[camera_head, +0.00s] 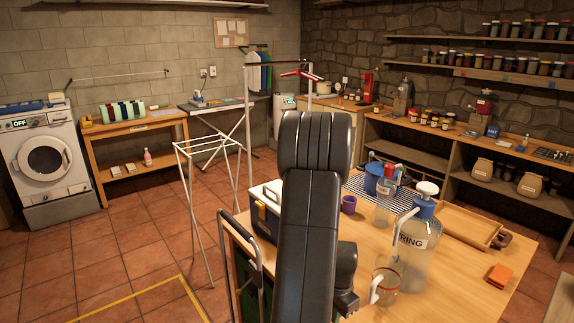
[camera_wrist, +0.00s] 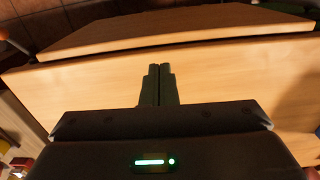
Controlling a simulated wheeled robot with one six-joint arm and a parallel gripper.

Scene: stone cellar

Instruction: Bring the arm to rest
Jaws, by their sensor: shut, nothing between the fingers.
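My gripper (camera_wrist: 159,84) shows in the wrist view with its two dark fingers together, shut and empty. Beneath and ahead of it is a bare light-wood surface (camera_wrist: 85,90), with another wooden edge (camera_wrist: 170,30) beyond. In the head view my black arm rises in the middle of the picture, in front of the wooden table (camera_head: 450,285). The gripper itself cannot be made out there.
A drying rack (camera_head: 208,150) stands left. Floor at left is clear.

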